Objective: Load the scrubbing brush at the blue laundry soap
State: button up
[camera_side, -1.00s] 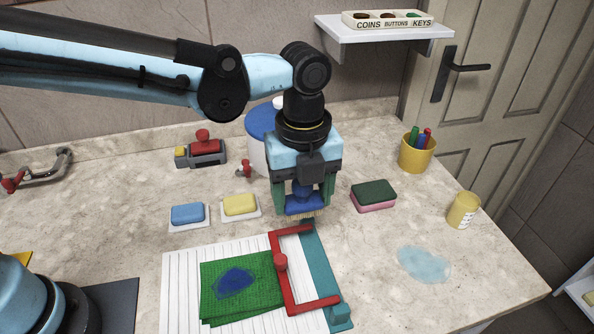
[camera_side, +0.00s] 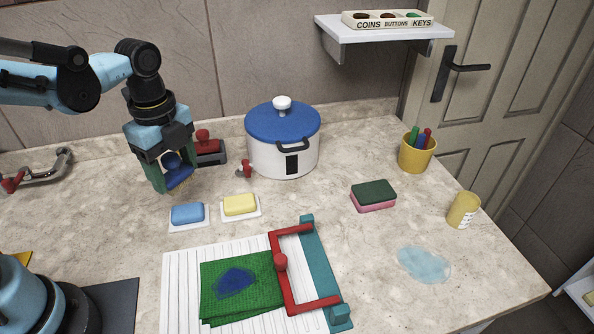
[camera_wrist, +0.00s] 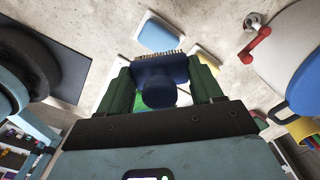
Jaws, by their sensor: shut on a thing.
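My gripper (camera_side: 171,178) is shut on the scrubbing brush (camera_side: 181,178), a blue brush with a round knob and pale bristles. It holds the brush above the counter, up and to the left of the blue laundry soap (camera_side: 187,213). In the wrist view the brush (camera_wrist: 160,75) sits between the green fingers, bristles towards the blue soap (camera_wrist: 160,31). The blue soap lies on a white dish on the counter. A yellow soap (camera_side: 240,204) lies on its own dish just right of it. The brush and the blue soap are apart.
A white pot (camera_side: 284,155) with a blue lid stands at the back. A green cloth (camera_side: 262,275) with a blue stain lies on a ribbed board (camera_side: 182,290) under a red clamp frame (camera_side: 288,284). A sponge (camera_side: 373,196) and a puddle (camera_side: 424,264) are to the right.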

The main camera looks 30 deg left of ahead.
jog(key=shift+s+a+f, duration=0.1)
jog(key=shift+a+f, duration=0.05)
send_over(187, 210)
jog(key=shift+f, duration=2.85)
jog(key=shift+f, duration=0.6)
jog(key=shift+r, duration=0.15)
jog(key=shift+r, duration=3.4)
